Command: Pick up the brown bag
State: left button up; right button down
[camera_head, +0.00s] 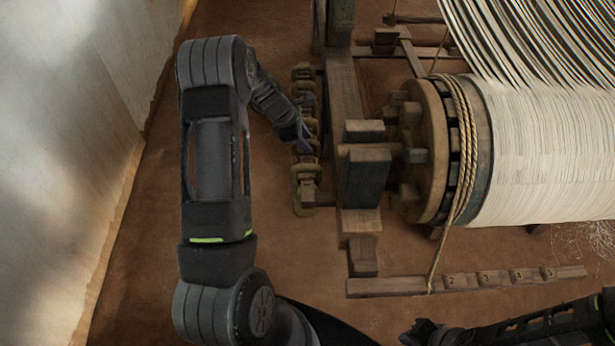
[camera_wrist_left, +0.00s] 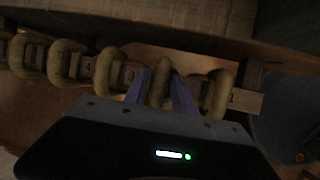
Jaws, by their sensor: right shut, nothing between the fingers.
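I cannot make out a brown bag in either view. My left gripper (camera_head: 303,140) is over a row of tan yarn loops on a numbered wooden bar (camera_head: 309,201) beside the loom. In the left wrist view its two purple fingers (camera_wrist_left: 160,86) stand apart, one on each side of a narrow tan loop (camera_wrist_left: 160,92). I cannot tell whether they press on it. Other tan loops (camera_wrist_left: 108,70) hang on the same bar (camera_wrist_left: 244,101). My right gripper (camera_head: 424,331) is shut and empty at the bottom right, apart from the loom.
The loom's wooden post (camera_head: 345,100) and blocks (camera_head: 364,177) stand just right of the loops. The cloth roll (camera_head: 545,150) is further right. A numbered wooden bar (camera_head: 400,286) lies in front. Bare brown floor (camera_head: 150,240) is at the left, beside a pale wall (camera_head: 70,130).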

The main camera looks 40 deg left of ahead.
pick_arm(q)
jog(key=shift+x, duration=0.85)
grip_shut()
dwell(1.1)
jog(key=shift+w+r, duration=0.15)
